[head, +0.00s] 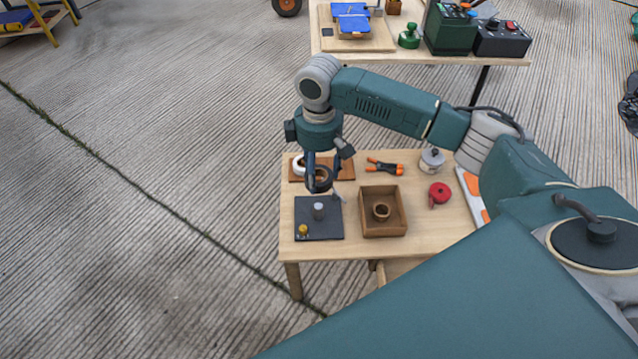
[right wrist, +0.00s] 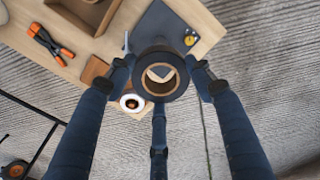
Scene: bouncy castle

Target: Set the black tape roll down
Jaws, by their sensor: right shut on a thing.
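The black tape roll (head: 320,180) is in my right gripper (head: 322,183), held above the left part of the wooden table. In the right wrist view the black tape roll (right wrist: 161,74) sits between the fingers of my right gripper (right wrist: 160,78), its hole facing the camera. A dark grey board (head: 326,229) with a grey peg (head: 318,211) and a yellow knob (head: 303,231) lies just below it on the table. My left gripper is not in view.

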